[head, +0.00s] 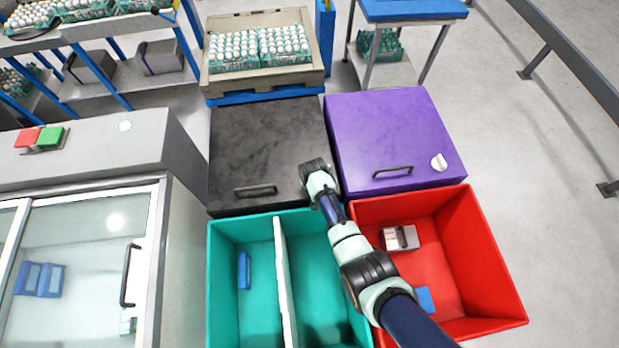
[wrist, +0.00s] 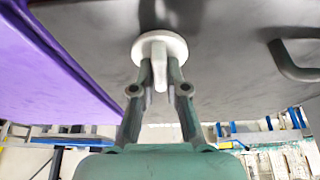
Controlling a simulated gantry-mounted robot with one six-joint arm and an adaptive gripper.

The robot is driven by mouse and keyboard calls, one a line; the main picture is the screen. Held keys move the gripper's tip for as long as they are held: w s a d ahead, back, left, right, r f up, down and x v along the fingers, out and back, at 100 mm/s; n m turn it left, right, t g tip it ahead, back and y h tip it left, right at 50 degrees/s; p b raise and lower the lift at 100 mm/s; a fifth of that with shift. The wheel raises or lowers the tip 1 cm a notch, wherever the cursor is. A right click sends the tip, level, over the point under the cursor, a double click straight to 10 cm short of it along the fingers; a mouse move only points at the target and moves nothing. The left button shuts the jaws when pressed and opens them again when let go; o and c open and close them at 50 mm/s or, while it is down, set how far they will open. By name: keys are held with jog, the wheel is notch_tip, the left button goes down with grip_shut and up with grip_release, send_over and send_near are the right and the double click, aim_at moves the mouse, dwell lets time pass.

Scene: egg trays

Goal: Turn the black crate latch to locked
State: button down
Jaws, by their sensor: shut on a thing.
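The black crate (head: 265,130) stands in the middle of the head view, with a dark bar handle (head: 255,190) on its lid. My gripper (head: 315,165) is over the right side of that lid in the head view and hides the latch there. In the wrist view the black lid (wrist: 225,60) fills the upper part, and the latch (wrist: 160,48) shows as a round white disc with a tab. My gripper (wrist: 160,75) is shut on the latch tab, one finger on each side. The tab runs up and down in the wrist view.
The purple crate (head: 390,125) stands close on the right, with its own white knob (head: 438,162). An open teal bin (head: 220,270) and an open red bin (head: 480,250) lie in front. A glass-door cabinet (head: 180,230) stands at the left.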

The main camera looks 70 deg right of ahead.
dwell(0.4)
jog(key=c, duration=1.2)
grip_release()
jog(key=v, duration=1.2)
jog(key=shift+d, duration=0.1)
